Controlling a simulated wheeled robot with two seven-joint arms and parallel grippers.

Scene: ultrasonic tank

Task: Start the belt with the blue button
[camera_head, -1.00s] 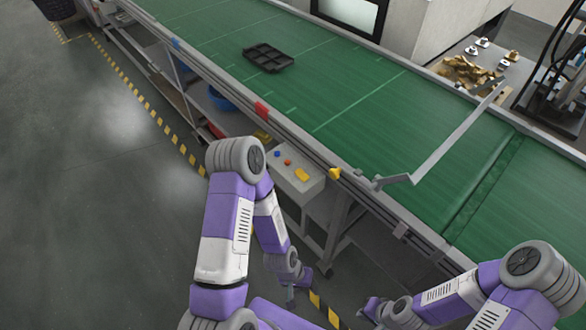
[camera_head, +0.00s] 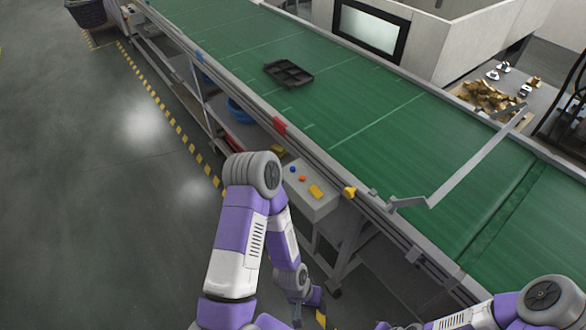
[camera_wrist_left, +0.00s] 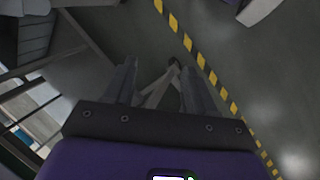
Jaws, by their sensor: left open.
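The blue button (camera_head: 293,169) sits on the sloped top of a grey control box (camera_head: 312,192) fixed to the near side of the belt. An orange-red button (camera_head: 302,178) and a yellow part (camera_head: 316,191) are beside it. The green belt (camera_head: 380,125) runs diagonally behind the box. My left gripper (camera_head: 298,316) hangs low, below and apart from the box, pointing down. In the left wrist view its two fingers (camera_wrist_left: 155,88) are spread with nothing between them. My right arm shows at the bottom right; its gripper cannot be made out.
A black divided tray (camera_head: 288,73) lies on the belt. A grey bar (camera_head: 475,160) slants across the belt. A box of brown parts (camera_head: 487,98) stands beyond it. Open floor with a yellow-black stripe (camera_head: 170,120) lies to the left.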

